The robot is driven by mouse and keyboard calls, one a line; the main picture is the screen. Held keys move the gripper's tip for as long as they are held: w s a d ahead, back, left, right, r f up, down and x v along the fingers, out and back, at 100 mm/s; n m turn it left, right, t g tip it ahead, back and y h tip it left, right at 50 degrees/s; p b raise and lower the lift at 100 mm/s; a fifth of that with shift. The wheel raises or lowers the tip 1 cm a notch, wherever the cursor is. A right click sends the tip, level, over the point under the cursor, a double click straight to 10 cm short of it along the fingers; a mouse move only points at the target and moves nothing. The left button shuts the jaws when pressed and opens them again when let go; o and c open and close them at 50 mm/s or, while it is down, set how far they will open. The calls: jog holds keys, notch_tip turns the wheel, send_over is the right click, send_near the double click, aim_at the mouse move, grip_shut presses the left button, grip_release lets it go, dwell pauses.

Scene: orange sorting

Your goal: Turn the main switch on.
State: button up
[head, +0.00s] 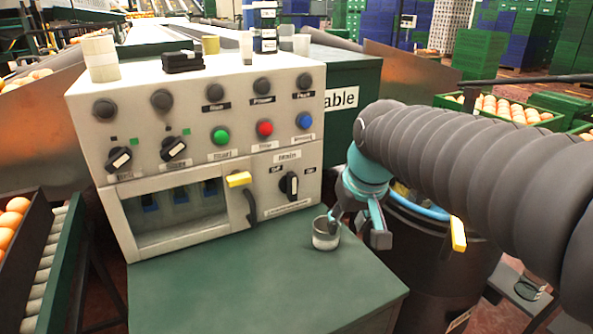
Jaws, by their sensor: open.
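The bar stands roughly upright, between two small labels that are hard to read. A "main" label sits above it. My gripper (357,228) is teal with grey fingertips and points downward. It is open, right of the panel and lower than the switch, apart from it. Its left finger is close to a small cup; I cannot tell if they touch.
A yellow-tipped lever (239,179) is just left of the switch. Green, red and blue buttons (264,128) sit above. A dark bin (425,250) stands behind my gripper.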

jog(key=w+a+r+n+y, duration=0.1)
jog(key=w+a+r+n, duration=0.1)
jog(key=w+a+r, duration=0.7)
jog(key=n, duration=0.1)
send_near(294, 175)
jog(key=x, duration=1)
jog(key=shift+s+b, duration=0.1)
jog(key=shift+b, duration=0.3)
grip_shut()
